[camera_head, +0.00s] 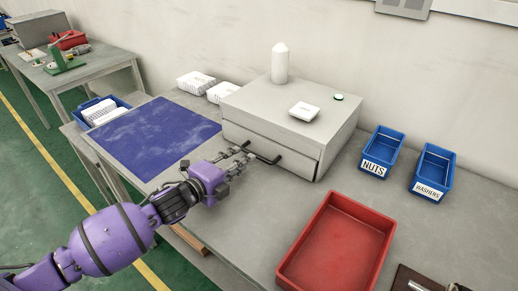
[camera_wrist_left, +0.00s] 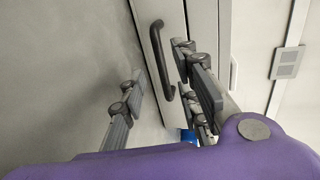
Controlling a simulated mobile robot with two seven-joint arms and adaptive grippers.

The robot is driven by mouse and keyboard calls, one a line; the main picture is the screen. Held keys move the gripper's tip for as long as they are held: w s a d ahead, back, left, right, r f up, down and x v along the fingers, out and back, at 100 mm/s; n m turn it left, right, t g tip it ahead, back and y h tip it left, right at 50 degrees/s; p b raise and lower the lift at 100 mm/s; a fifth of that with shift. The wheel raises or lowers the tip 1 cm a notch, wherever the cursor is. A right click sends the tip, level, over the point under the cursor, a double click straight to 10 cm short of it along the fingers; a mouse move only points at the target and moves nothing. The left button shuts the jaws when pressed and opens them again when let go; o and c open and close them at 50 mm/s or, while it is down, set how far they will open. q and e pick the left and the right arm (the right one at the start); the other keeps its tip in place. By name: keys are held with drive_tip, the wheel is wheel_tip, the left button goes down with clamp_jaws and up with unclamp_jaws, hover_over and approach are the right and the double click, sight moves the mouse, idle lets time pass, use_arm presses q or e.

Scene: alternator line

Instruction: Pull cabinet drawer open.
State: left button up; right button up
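The grey cabinet (camera_head: 330,118) stands on the workbench against the wall. Its wide drawer front (camera_head: 290,160) looks shut or nearly so. A black bar handle (camera_head: 265,157) is on that front; in the left wrist view the handle (camera_wrist_left: 157,55) curves between the two fingers. My left gripper (camera_head: 238,154) is at the drawer front, by the handle, with its fingers spread apart. In the left wrist view my left gripper (camera_wrist_left: 160,60) has one finger close beside the handle and the other clear of it; contact cannot be told. My right gripper is out of view.
A white bottle (camera_head: 280,63) and small white box (camera_head: 304,111) stand on the cabinet. A red tray (camera_head: 374,216) lies in front to the right. Blue bins labelled nuts (camera_head: 374,169) and washers (camera_head: 430,191) stand beyond. A blue mat (camera_head: 155,135) lies left.

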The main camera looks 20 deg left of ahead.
sight(253, 153)
use_arm(q)
drive_tip(key=shift+x, duration=1.2)
drive_tip(key=x, duration=0.3)
drive_tip(key=shift+w+d, duration=0.1)
drive_tip(key=shift+w, duration=0.15)
drive_tip(key=shift+w+d, duration=0.1)
drive_tip(key=shift+w, duration=0.15)
drive_tip(key=shift+f, duration=0.1)
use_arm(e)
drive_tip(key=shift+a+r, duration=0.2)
use_arm(q)
drive_tip(key=c, duration=0.7)
clamp_jaws()
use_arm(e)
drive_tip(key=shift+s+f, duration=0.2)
use_arm(q)
drive_tip(key=shift+w, duration=0.1)
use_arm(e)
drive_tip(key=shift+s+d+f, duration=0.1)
